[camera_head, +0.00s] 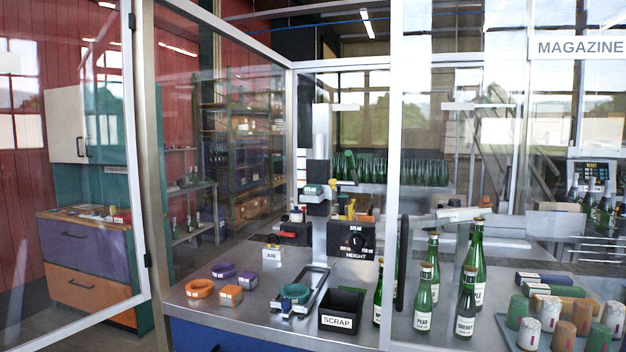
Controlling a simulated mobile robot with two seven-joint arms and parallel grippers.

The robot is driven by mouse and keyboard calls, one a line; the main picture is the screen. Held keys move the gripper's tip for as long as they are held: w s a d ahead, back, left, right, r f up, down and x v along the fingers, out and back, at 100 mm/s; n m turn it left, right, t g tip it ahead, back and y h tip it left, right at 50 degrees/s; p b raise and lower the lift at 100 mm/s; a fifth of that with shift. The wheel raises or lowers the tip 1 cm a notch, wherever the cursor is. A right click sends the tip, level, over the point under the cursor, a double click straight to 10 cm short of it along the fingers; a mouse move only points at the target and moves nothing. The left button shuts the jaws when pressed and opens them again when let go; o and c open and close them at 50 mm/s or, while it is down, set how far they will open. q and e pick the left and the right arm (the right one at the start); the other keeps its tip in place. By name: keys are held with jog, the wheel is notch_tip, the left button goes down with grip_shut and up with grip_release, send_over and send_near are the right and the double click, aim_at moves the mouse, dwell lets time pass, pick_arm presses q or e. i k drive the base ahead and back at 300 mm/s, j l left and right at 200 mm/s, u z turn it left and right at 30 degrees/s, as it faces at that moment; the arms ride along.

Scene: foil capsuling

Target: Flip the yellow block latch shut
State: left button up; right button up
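A small yellow piece (351,209) stands up above the dark HEIGHT block (352,240) on the steel bench, behind the glass. It is the likeliest yellow block latch, but it is too small to tell how it sits. Another yellow bit (333,187) shows higher up, by the green-and-white block (314,189) on the column. Neither of my grippers shows in the head view, and nothing is seen touching the yellow pieces.
A framed glass door (70,150) stands open at left. A SCRAP bin (341,311), coloured rings (199,288), a red lever valve (293,234) marked AIR, and green bottles (426,299) occupy the bench. A glass-panel post (393,130) stands in front.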

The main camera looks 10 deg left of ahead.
aim_at(331, 182)
jog(key=k+l+u, duration=0.15)
jog(key=i+l+z, duration=0.3)
jog(key=i, duration=0.5)
jog(key=i+j+z, duration=0.15)
jog(key=i+z, duration=0.15)
jog(key=i, duration=0.5)
jog(key=k+l+u, duration=0.1)
jog(key=k, duration=0.2)
jog(key=k+l+u, duration=0.1)
jog(key=k, duration=0.25)
jog(key=i+j+z, duration=0.25)
jog(key=i+j, duration=0.15)
jog(key=i, duration=0.2)
jog(key=i+l, duration=0.1)
jog(key=u, duration=0.05)
